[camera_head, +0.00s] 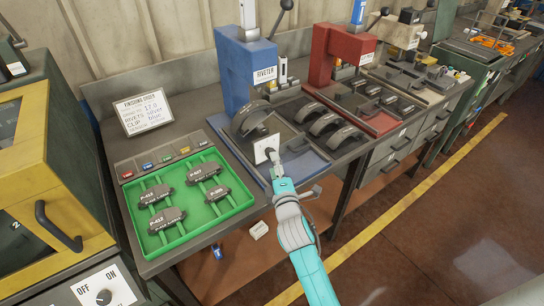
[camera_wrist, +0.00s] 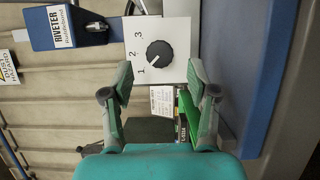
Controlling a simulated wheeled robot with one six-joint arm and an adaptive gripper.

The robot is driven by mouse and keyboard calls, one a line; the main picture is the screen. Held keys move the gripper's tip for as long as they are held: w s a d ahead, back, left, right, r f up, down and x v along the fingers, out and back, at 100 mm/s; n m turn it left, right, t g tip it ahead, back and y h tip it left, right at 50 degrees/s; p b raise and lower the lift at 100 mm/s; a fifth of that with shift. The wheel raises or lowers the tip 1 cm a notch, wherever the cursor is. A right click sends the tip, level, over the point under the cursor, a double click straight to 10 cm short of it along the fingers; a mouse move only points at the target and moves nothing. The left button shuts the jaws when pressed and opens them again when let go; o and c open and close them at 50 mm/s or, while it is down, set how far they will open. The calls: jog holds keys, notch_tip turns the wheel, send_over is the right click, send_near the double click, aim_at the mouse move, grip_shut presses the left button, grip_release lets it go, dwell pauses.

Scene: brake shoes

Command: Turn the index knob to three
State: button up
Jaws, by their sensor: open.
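The index knob (camera_wrist: 160,54) is black and round, on a white plate (camera_wrist: 178,30) marked 1, 2 and 3. Its light pointer mark appears to face the 1. In the head view the white plate (camera_head: 262,150) stands at the front of the blue riveter, with the knob hidden by my gripper. My gripper (camera_head: 271,156) is close to the plate. In the wrist view my gripper (camera_wrist: 160,78) is open, with one finger on each side of the knob's column and the fingertips a little below the knob. Nothing is between the fingers.
The blue riveter (camera_head: 246,75) rises behind the plate. A green tray (camera_head: 222,214) with labelled brake shoes lies to the left, and a red press (camera_head: 340,60) stands to the right. Another knob (camera_head: 104,297), marked OFF and ON, is at the lower left.

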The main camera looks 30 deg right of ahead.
jog(key=shift+x, duration=2.2)
grip_shut()
